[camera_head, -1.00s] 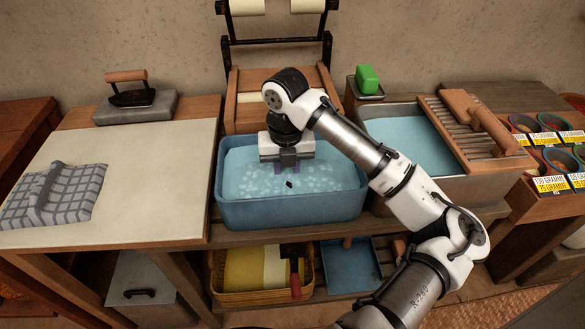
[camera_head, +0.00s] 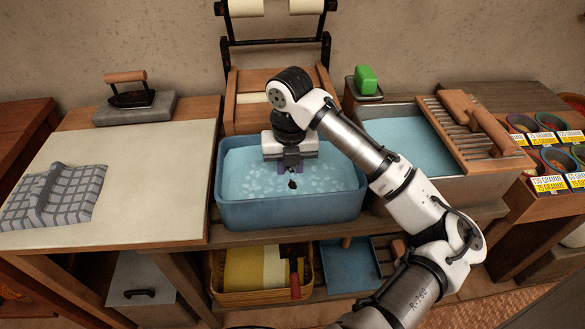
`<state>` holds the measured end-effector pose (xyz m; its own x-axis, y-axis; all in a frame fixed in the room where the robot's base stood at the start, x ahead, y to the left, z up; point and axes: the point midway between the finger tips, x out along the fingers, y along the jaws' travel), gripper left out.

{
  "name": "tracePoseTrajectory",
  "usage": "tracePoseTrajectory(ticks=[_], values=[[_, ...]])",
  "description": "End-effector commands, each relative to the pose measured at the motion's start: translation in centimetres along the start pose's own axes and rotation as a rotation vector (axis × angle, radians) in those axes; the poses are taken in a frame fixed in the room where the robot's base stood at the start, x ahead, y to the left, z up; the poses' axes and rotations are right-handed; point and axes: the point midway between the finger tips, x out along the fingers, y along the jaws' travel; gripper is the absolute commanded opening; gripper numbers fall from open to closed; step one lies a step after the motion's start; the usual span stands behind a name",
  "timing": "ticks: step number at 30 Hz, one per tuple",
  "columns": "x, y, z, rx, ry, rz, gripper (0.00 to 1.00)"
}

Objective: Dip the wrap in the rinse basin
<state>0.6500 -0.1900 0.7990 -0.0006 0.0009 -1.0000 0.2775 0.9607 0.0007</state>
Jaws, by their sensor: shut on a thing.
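My gripper (camera_head: 292,174) points down over the blue basin (camera_head: 290,213), which holds pale blue water with whitish suds. It is shut on a small dark thing (camera_head: 292,184) showing below the fingertips. This may be the wrap, but most of it is hidden and I cannot tell how far it is in the water. A second, grey basin (camera_head: 482,187) with clear, suds-free blue water stands to the right. Neither basin carries a visible label. A grey checked cloth (camera_head: 60,195) lies folded on the pale table top at the left.
An iron (camera_head: 130,97) rests on a slab at back left. Bowls (camera_head: 522,123) stand far right. My arm passes between the basins.

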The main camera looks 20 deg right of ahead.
Motion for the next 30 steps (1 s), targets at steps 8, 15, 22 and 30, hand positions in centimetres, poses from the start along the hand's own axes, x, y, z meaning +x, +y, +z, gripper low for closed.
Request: tracePoseTrajectory(ticks=[8, 15, 22, 30], values=[[0.7, 1.4, 0.0, -0.001, -0.001, 0.0, 0.07], [0.3, 0.8, 0.0, 0.001, -0.001, 0.0, 0.07], [-0.4, -0.7, 0.0, 0.001, -0.001, 0.0, 0.07], [-0.3, -0.6, 0.0, -0.002, -0.001, 0.0, 0.07]])
